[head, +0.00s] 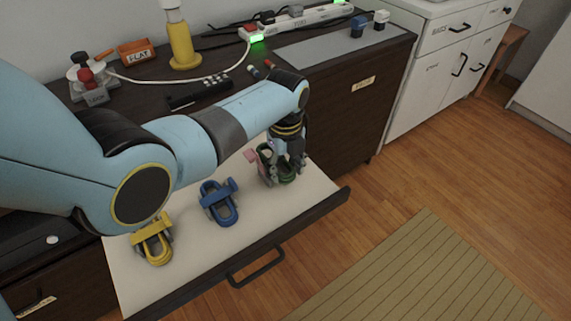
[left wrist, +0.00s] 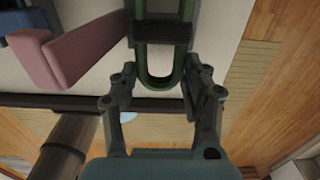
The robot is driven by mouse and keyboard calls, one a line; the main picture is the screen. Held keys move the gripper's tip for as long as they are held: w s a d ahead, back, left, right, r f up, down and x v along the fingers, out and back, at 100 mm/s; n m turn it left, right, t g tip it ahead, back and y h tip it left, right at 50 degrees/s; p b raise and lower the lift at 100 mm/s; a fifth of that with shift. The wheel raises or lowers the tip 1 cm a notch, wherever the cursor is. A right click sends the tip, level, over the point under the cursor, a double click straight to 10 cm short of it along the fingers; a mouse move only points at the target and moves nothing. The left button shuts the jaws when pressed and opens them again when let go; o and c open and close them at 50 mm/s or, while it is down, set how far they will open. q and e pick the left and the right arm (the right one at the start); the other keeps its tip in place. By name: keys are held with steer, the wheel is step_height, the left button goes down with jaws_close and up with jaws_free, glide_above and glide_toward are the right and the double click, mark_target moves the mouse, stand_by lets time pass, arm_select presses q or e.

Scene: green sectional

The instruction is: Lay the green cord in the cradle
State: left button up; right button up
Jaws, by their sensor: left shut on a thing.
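The green cord (head: 288,178) is a looped bundle with a dark band across it, at the far right end of the open drawer. My left gripper (head: 284,158) points down over it and is shut on it. In the left wrist view the loop of the green cord (left wrist: 160,84) lies between the fingers. A pink piece (head: 251,156) stands beside it, and shows large at upper left in the left wrist view (left wrist: 85,45). I cannot tell whether the cord is resting in a cradle or held just above the drawer. My right gripper is not in view.
A blue bundle (head: 219,203) and a yellow bundle (head: 154,241) sit in the same drawer (head: 200,257). On the dark top behind are a power strip (head: 300,19), a yellow bottle (head: 183,48) and an orange box (head: 136,52). Bare liner lies between the bundles.

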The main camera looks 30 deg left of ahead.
arm_select(q)
steer(key=shift+f, duration=0.1)
steer(key=o, duration=1.2)
steer(key=shift+o, duration=0.2)
step_height(320, 180, up, 12)
steer(key=shift+s+f, duration=0.1)
stand_by(0.4)
